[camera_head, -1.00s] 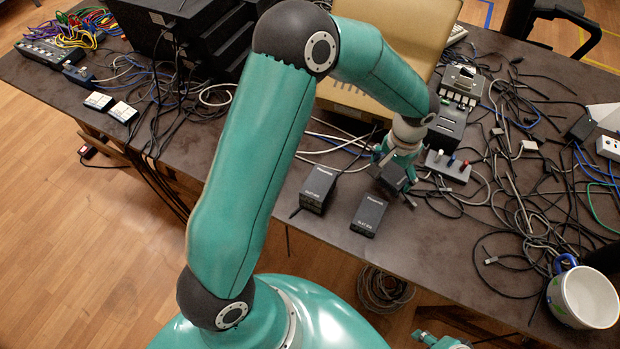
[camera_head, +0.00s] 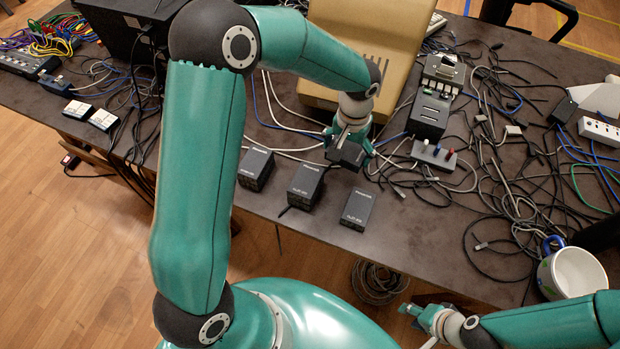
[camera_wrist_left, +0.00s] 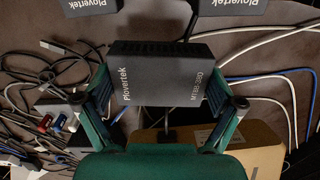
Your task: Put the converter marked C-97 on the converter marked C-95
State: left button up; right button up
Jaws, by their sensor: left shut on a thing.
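My left gripper (camera_head: 346,147) is shut on a black box-shaped converter (camera_head: 350,157), held above the table behind the other boxes. In the left wrist view the held converter (camera_wrist_left: 160,80) sits between the two fingers, with "Plovertek" on its face. Three similar black boxes stand in a slanting row on the table: a left box (camera_head: 256,168), a middle box (camera_head: 306,185) and a right box (camera_head: 357,209). The marks C-95 and C-97 are not readable on any of them. My right gripper (camera_head: 418,311) is low at the front, apart from the boxes; its opening is unclear.
A beige case (camera_head: 350,75) stands behind the held box. A small switch panel (camera_head: 433,154) and tangled cables (camera_head: 500,190) lie to the right. A mug (camera_head: 572,272) stands at the front right. Bare tabletop (camera_head: 400,230) shows right of the row.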

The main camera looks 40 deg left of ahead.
pick_arm(q)
jog(key=s+a+r+n, duration=0.2)
jog(key=s+r+n, duration=0.2)
jog(key=r+n, duration=0.65)
notch_tip(320, 180, up, 9)
jog(key=n, duration=0.9)
send_over(307, 178)
notch_tip(307, 178, down, 19)
jog(key=shift+f+b, duration=0.1)
jog(key=shift+b, duration=0.75)
jog(key=o, duration=0.9)
jog(key=shift+o, duration=0.6)
